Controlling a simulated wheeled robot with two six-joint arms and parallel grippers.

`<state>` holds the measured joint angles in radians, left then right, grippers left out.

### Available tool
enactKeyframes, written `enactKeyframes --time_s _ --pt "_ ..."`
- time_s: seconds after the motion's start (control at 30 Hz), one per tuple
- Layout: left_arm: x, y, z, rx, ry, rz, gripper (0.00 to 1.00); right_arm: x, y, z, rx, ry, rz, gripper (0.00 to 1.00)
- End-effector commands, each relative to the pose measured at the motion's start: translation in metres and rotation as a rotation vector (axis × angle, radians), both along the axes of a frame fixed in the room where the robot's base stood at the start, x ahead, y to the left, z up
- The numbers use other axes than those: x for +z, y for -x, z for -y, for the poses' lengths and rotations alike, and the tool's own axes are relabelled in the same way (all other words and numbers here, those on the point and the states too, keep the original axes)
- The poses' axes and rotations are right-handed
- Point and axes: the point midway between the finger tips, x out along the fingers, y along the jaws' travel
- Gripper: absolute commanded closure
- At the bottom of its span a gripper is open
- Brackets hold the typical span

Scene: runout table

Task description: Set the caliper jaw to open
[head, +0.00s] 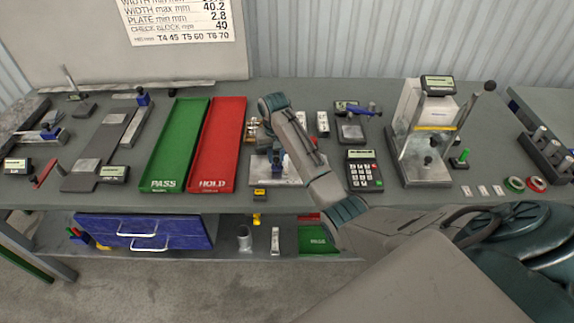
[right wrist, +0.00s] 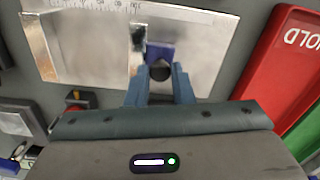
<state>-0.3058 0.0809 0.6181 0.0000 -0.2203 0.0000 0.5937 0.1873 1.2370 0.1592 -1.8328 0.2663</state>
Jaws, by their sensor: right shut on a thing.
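The caliper (head: 260,172) is a bright metal plate near the front middle of the table, partly hidden by my right arm in the head view. In the right wrist view the caliper (right wrist: 90,50) has a ruled scale along its far edge and a blue sliding jaw with a dark round knob (right wrist: 160,70). My right gripper (head: 278,163) is over the plate. In the wrist view the fingers of my right gripper (right wrist: 160,88) are close on both sides of the knob and shut on it. My left gripper is not in view.
A red HOLD tray (head: 218,145) and a green PASS tray (head: 175,145) lie left of the caliper. A dark calculator (head: 363,170) lies right of it. A yellow-black block (head: 260,195) sits at the table's front edge. A gauge stand (head: 425,165) stands farther right.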

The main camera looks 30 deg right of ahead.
Motion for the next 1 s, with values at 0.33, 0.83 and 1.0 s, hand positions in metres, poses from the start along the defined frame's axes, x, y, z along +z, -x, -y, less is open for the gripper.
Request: enactKeyframes --time_s 0.33,0.83,1.0 --pt "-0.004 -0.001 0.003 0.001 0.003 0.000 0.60 0.002 -0.010 -0.007 0.005 -0.004 -0.002 1.00" --pt "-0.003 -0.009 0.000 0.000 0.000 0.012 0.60 0.002 -0.010 -0.006 0.004 -0.002 -0.002 0.57" --pt "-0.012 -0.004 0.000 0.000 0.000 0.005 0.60 0.017 -0.011 -0.006 0.005 -0.001 0.003 0.57"
